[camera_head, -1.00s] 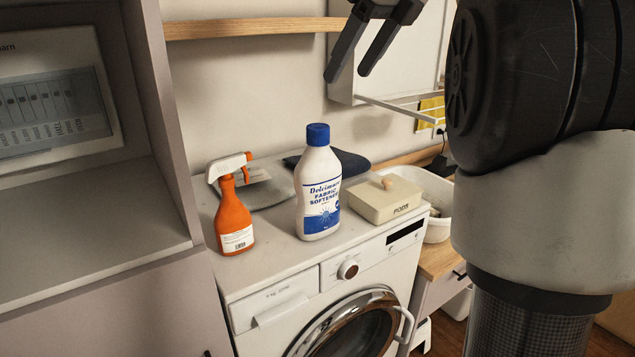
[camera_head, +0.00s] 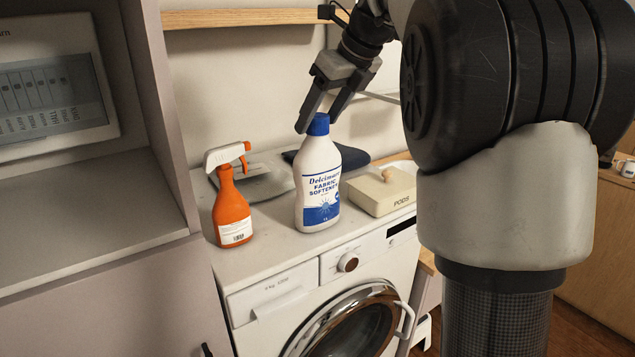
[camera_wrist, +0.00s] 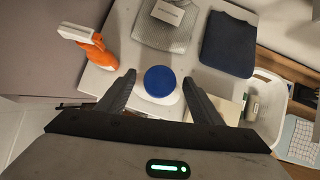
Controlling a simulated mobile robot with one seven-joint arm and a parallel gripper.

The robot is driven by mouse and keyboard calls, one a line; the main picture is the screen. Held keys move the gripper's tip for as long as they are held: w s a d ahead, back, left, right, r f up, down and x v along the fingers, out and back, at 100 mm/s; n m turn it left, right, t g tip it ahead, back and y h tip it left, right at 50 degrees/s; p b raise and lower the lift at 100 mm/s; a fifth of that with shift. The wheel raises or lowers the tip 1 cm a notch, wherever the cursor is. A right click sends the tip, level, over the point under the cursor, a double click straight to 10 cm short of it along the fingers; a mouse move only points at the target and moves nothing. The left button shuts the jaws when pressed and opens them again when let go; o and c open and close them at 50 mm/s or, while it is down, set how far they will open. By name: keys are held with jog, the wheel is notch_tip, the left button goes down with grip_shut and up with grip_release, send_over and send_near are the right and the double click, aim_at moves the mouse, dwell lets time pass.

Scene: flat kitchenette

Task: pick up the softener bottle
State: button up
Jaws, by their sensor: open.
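The softener bottle (camera_head: 318,185) is white with a blue cap and a blue label. It stands upright on top of the washing machine (camera_head: 270,262). My gripper (camera_head: 317,124) is open and empty, pointing down, with its fingertips close to the bottle's cap in the head view. In the wrist view the blue cap (camera_wrist: 160,81) shows from above, between the two open fingers of my gripper (camera_wrist: 161,80). The lower part of the bottle is mostly hidden there. I cannot tell whether a finger touches the cap.
An orange spray bottle (camera_head: 231,205) stands left of the softener. A beige pods box (camera_head: 381,190) sits to its right. A dark folded cloth (camera_wrist: 228,43) and a grey mat (camera_wrist: 166,32) lie behind. A wooden shelf (camera_head: 240,18) runs above, and a tall cabinet stands at the left.

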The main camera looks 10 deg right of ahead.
jog(key=shift+x, duration=0.85)
grip_shut()
jog(key=shift+r, duration=0.2)
